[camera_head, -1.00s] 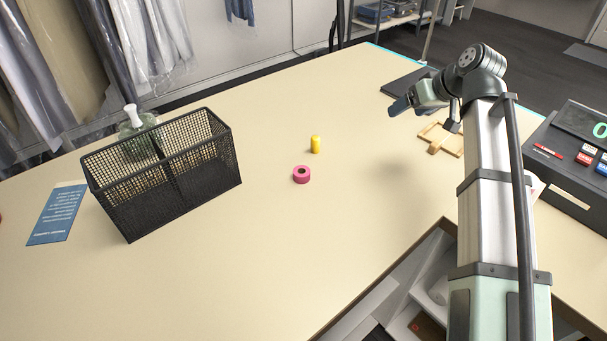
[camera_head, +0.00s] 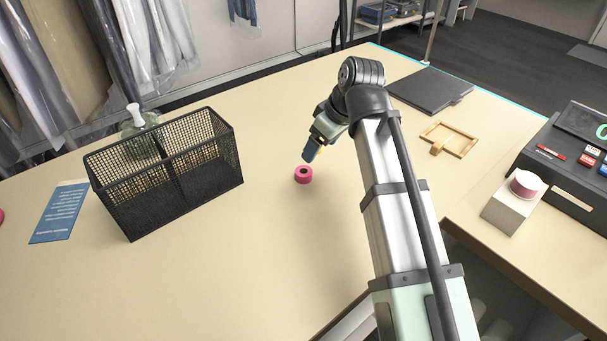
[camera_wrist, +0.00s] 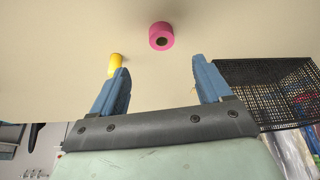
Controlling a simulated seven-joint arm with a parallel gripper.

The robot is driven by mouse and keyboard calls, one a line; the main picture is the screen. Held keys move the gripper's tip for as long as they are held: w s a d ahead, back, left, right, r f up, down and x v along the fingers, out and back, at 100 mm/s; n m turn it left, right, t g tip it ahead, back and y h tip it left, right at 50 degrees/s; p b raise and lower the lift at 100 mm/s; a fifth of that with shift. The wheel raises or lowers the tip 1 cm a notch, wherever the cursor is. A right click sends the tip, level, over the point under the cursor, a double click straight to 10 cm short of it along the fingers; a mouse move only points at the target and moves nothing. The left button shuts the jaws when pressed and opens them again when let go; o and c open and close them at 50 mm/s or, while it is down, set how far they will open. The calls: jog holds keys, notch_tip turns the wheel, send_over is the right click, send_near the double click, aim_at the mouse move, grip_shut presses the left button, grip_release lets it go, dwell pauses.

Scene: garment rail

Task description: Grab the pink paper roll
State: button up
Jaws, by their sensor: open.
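The pink paper roll (camera_head: 303,175) lies on the table near its middle, its dark centre hole facing up. In the wrist view the pink roll (camera_wrist: 161,36) is beyond the fingertips, about midway between them. My gripper (camera_head: 312,150) is above the table, just behind and above the roll in the head view, and apart from it as far as I can tell. In the wrist view my gripper (camera_wrist: 158,75) is open with nothing between its two blue fingers.
A yellow cylinder (camera_wrist: 115,62) stands near the left finger; my arm hides it in the head view. A black mesh basket (camera_head: 190,180) stands left of the roll. A wooden tray (camera_head: 462,139), a dark flat folder (camera_head: 430,90) and a cash register (camera_head: 570,155) are at right.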

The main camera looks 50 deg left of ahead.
send_near(304, 171)
jog(key=x, duration=0.2)
jog(key=shift+w+f, duration=0.15)
jog(key=shift+f, duration=0.3)
jog(key=shift+s+x, duration=0.1)
jog(key=shift+x, duration=1.3)
jog(key=shift+s+x, duration=0.15)
jog(key=shift+x, duration=1.3)
jog(key=shift+a+r, duration=0.1)
jog(key=c, duration=1.1)
